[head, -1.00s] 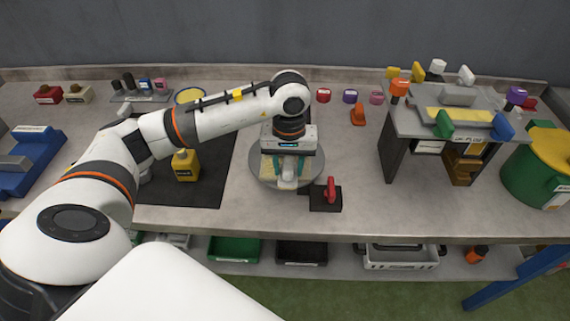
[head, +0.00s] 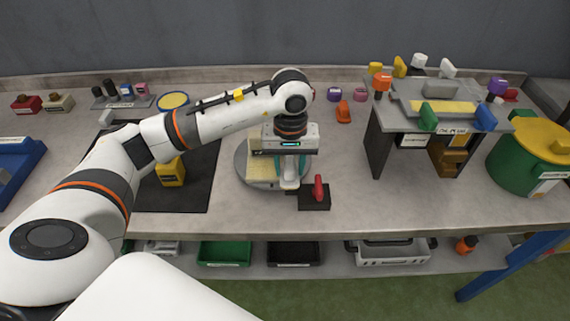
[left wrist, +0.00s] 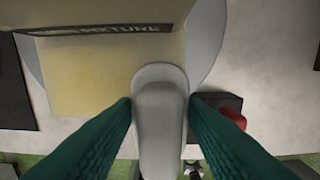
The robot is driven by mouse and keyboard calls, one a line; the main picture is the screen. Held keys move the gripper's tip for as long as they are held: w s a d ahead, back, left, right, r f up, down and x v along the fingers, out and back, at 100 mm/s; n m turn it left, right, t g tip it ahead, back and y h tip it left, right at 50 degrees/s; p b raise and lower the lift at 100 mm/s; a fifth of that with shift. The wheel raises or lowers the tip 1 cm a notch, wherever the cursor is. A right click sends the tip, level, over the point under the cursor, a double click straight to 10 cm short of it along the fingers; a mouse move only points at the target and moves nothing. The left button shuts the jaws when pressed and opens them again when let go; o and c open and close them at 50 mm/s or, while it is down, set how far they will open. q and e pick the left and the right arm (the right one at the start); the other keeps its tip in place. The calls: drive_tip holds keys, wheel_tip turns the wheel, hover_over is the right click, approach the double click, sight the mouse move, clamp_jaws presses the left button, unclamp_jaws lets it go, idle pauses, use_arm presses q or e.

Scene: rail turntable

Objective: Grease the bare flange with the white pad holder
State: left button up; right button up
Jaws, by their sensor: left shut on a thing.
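My left gripper (head: 290,172) is over the right part of the grey round turntable (head: 246,176). Its teal fingers are shut on a whitish holder with a rounded handle (left wrist: 160,125) and an oval foot, which looks like the white pad holder (head: 289,182). In the left wrist view the foot overlaps the right edge of a pale yellow surface (left wrist: 85,80) of the fixture on the turntable. I cannot tell whether it touches. An upright plate of the fixture (left wrist: 100,15) carries a partly hidden label. I cannot pick out the bare flange. My right gripper is not in view.
A black block with a red handle (head: 319,188) stands close in front of the turntable. A yellow container (head: 171,172) stands on a black mat (head: 200,185) at left. A grey rack (head: 378,145) with coloured holders and a green pot (head: 520,172) stand at right.

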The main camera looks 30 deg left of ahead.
sight(263, 175)
use_arm(q)
drive_tip(key=shift+a, duration=0.15)
drive_tip(key=shift+s+a+f+b, duration=0.15)
drive_tip(key=shift+s+a+b, duration=0.35)
drive_tip(key=shift+s+a, duration=0.15)
drive_tip(key=shift+a, duration=0.1)
drive_tip(key=shift+a, duration=0.1)
drive_tip(key=shift+s+a+b, duration=0.35)
drive_tip(key=shift+s+a, duration=0.1)
drive_tip(key=shift+a, duration=0.35)
drive_tip(key=shift+s+a+b, duration=0.35)
drive_tip(key=shift+a, duration=0.3)
drive_tip(key=shift+s+a+r, duration=0.15)
drive_tip(key=shift+r, duration=0.1)
